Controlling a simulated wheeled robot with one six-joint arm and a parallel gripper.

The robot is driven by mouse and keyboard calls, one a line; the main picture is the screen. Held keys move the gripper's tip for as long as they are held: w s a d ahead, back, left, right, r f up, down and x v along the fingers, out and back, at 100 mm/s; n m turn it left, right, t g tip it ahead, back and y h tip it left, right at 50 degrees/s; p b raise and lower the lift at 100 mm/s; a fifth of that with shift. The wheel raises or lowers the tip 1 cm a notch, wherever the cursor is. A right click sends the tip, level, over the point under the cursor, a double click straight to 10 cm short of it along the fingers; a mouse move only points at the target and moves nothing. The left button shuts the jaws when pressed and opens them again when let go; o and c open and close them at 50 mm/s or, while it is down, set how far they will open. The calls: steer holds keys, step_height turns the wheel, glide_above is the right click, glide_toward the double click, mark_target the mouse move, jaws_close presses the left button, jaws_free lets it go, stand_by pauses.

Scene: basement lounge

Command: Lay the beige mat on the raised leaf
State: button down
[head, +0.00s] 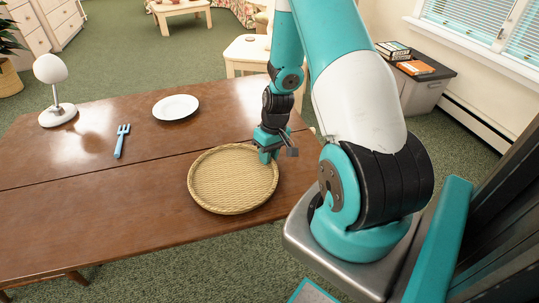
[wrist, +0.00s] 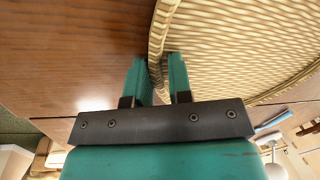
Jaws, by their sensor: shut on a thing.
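The beige mat (head: 232,180) is a round woven disc with a low braided rim. In the head view it appears over the near part of the brown wooden table (head: 90,225), the raised leaf, with its far edge over the seam. My gripper (head: 267,155) is at the mat's upper right rim and points down. In the wrist view the two teal fingers (wrist: 158,78) are shut on the rim of the mat (wrist: 240,45). I cannot tell whether the mat rests flat on the wood or is held just above it.
A white plate (head: 176,107), a blue fork (head: 122,140) and a white lamp (head: 55,90) stand or lie on the far part of the table. The leaf left of the mat is bare. A cabinet with books (head: 415,67) stands at the right.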

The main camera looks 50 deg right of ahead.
steer(key=shift+f, duration=0.25)
steer(key=c, duration=1)
jaws_free()
steer(key=shift+c, duration=0.2)
steer(key=shift+r, duration=0.1)
step_height(320, 180, up, 12)
steer(key=d, duration=0.2)
steer(key=w+a+r+n, duration=0.1)
steer(key=a+r+n, duration=0.1)
steer(key=a+r, duration=0.35)
steer(key=w+a+r+n, duration=0.1)
steer(key=a+r, duration=0.2)
steer(key=a, duration=0.6)
steer(key=s+a+r+n+y, duration=0.1)
steer(key=s+a+r+n, duration=0.2)
steer(key=s+a, duration=0.4)
steer(key=s+a+r+n+y, duration=0.1)
steer(key=s+a+r+n, duration=0.2)
steer(key=a, duration=0.9)
steer(key=s+r, duration=0.3)
steer(key=s, duration=0.2)
